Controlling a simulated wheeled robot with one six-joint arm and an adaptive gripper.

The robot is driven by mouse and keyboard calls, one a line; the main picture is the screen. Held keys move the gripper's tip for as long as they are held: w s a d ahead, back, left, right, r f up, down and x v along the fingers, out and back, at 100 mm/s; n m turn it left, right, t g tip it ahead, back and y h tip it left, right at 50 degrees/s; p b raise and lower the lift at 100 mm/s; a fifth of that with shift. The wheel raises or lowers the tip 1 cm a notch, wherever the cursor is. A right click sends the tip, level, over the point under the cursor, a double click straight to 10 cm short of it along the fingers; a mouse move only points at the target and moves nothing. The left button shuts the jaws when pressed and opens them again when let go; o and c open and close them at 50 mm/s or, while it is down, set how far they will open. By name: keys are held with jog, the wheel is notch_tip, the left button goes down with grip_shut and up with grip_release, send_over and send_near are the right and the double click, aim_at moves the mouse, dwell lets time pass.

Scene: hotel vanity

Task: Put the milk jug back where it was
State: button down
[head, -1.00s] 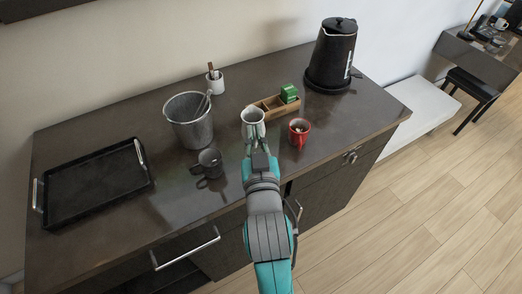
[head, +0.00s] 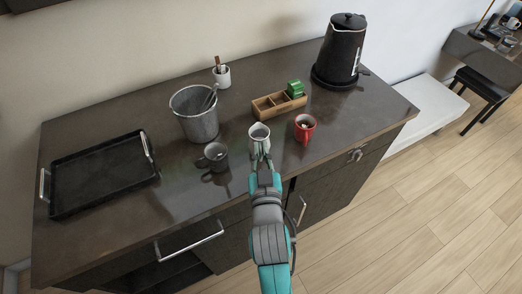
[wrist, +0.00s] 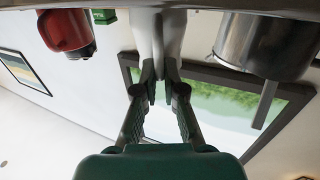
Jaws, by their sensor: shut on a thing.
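The milk jug (head: 259,131) is a small, pale metal jug, upright near the front of the dark counter. It stands between the grey mug (head: 214,157) on its left and the red mug (head: 305,128) on its right. My gripper (head: 261,157) comes from the front and is shut on the jug.
A wooden box (head: 266,107) with a green pack (head: 295,88) is behind the jug. A black tray (head: 100,178) lies far left, a black kettle (head: 342,50) back right. Bare counter separates tray and grey mug.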

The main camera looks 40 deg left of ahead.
jog(key=shift+f, duration=0.1)
jog(key=c, duration=1.3)
grip_release()
jog(key=v, duration=1.2)
